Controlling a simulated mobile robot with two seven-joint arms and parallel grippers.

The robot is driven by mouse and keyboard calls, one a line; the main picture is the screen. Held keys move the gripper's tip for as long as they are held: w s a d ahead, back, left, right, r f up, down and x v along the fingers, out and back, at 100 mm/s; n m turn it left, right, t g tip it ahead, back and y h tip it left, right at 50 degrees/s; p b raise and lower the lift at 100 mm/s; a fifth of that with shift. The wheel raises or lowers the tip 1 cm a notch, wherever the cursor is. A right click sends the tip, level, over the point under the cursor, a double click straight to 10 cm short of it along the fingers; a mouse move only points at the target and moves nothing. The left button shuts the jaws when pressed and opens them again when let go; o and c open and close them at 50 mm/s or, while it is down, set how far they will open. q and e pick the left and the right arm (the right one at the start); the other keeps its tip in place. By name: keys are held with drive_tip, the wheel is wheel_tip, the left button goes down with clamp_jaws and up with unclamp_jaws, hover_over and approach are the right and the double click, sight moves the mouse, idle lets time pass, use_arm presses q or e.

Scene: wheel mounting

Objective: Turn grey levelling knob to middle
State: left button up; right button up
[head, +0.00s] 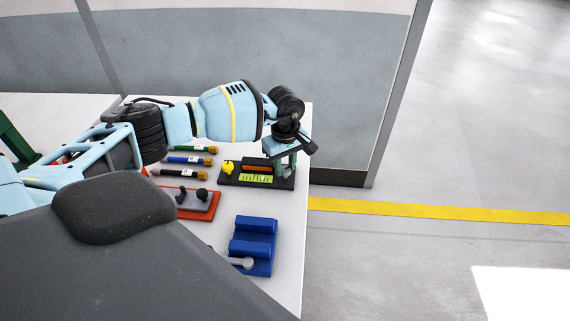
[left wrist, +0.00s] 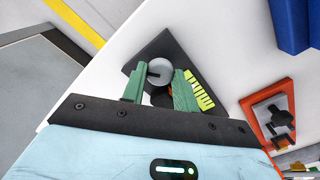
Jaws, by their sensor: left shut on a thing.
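The levelling device has a dark base (head: 228,180) with a yellow-green scale (head: 256,178) and a yellow knob (head: 228,167) on its left. It stands near the table's right edge. My left gripper (head: 292,163) reaches down over its right end. In the left wrist view the grey knob (left wrist: 160,71) sits between the two green fingers of my left gripper (left wrist: 158,82), which are shut on it. The scale (left wrist: 200,90) shows beside the right finger there. In the head view the grey knob is hidden by the gripper. My right gripper is not in view.
Several coloured markers (head: 188,161) lie left of the device. An orange plate (head: 208,210) with a grey block and black parts is in front. A blue block (head: 254,244) stands nearer. The table (head: 292,215) ends just right of the device.

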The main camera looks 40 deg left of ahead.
use_arm(q)
drive_tip(key=n+p, duration=0.1)
drive_tip(key=n, duration=0.4)
drive_tip(key=shift+r, duration=0.15)
drive_tip(key=n+p, duration=0.1)
drive_tip(key=n, duration=0.3)
drive_tip(key=shift+n+p, duration=0.3)
drive_tip(key=shift+n, duration=0.4)
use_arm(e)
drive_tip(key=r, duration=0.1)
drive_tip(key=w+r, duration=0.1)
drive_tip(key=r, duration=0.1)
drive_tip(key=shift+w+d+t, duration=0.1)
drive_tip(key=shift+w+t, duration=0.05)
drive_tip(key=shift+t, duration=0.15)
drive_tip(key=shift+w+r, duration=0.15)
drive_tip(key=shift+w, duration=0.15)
use_arm(q)
drive_tip(key=o, duration=1)
drive_tip(key=shift+c, duration=0.2)
